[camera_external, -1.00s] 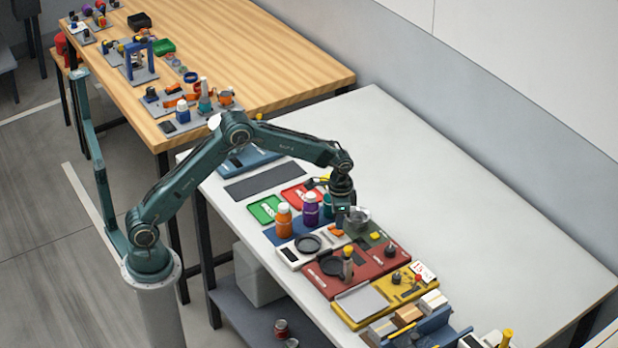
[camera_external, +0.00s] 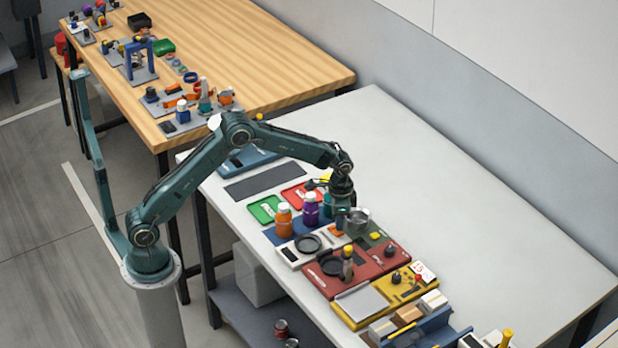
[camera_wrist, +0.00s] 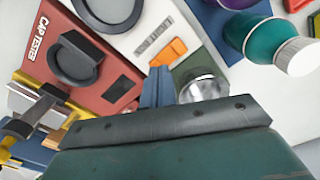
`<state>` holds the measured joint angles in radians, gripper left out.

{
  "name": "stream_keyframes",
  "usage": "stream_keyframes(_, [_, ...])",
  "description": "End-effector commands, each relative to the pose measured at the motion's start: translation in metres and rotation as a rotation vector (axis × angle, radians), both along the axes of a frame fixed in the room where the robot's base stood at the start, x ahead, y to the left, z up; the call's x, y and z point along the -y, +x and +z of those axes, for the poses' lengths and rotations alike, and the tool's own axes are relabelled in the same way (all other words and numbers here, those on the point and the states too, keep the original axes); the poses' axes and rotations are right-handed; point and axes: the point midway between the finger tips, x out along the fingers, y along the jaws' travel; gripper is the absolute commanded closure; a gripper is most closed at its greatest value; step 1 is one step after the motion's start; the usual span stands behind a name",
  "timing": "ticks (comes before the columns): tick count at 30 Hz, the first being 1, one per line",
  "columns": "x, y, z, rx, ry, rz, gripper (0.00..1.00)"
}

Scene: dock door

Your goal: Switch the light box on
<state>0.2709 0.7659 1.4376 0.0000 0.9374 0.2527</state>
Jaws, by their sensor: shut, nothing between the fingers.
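A white box (camera_external: 287,254) with a round black plate carries an orange rocker-like switch (camera_external: 335,233) at its far end. In the external view my gripper (camera_external: 341,222) points down over the switch's end of the box.
A red cap tester (camera_external: 372,268) lies in front of the box. A metal cup (camera_external: 357,217) stands close beside my fingers on a green unit (camera_external: 376,236). Orange (camera_external: 284,221), purple (camera_external: 311,209) and teal bottles (camera_wrist: 281,45) stand nearby. The table's right side is bare.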

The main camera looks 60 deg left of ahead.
Motion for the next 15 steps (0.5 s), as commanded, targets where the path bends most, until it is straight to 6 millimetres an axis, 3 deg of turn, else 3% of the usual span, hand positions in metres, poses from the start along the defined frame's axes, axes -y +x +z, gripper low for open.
stream_keyframes(15, [0.0,-0.0002,-0.0059,-0.001,0.0,0.0,1.0])
